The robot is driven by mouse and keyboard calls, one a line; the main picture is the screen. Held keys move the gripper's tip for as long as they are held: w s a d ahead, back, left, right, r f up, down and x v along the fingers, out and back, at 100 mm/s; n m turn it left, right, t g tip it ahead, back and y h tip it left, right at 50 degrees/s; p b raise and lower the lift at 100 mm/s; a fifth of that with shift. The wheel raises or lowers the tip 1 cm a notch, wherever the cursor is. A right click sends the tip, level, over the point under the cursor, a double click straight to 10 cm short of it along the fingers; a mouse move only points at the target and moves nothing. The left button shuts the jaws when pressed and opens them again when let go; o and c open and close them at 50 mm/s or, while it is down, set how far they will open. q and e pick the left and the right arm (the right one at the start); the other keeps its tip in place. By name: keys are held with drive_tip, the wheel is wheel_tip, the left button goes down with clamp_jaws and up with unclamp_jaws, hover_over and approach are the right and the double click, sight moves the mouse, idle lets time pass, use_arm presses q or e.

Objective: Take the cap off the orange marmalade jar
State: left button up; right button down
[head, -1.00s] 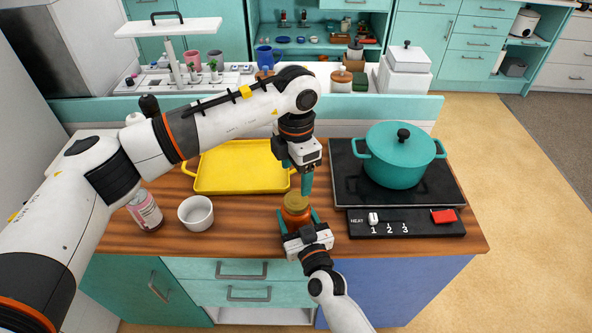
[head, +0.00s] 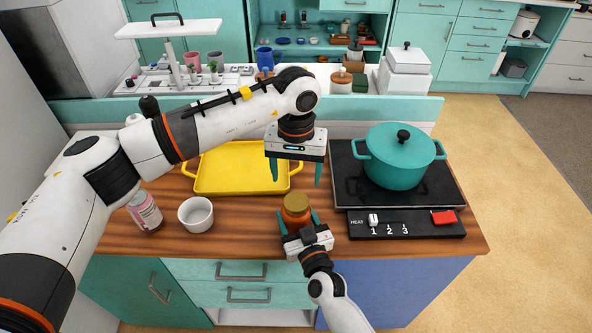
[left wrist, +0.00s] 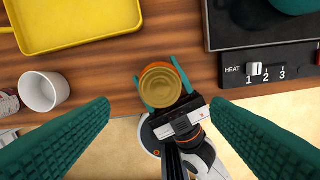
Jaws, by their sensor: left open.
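The orange marmalade jar (head: 296,219) stands upright near the counter's front edge, with its gold cap (head: 296,203) on top. In the left wrist view I look down on the round cap (left wrist: 160,87). My right gripper (head: 298,217) comes from the front, its teal fingers on both sides of the jar, closed around its body. My left gripper (head: 296,182) is open and empty, pointing down, above and slightly behind the jar. Its two fingers (left wrist: 160,106) are spread wide in the left wrist view, with the cap between and beyond the tips.
A yellow tray (head: 240,184) lies behind and left. On the right are a black hob (head: 347,187) with a teal pot (head: 400,160) and a control panel (head: 408,231). Bare wood separates cup and jar.

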sight(296, 201)
use_arm(q)
drive_tip(key=m, duration=0.2)
drive_tip(key=shift+f+m, duration=0.1)
drive_tip(key=shift+m, duration=0.3)
drive_tip(key=shift+f, duration=3.9)
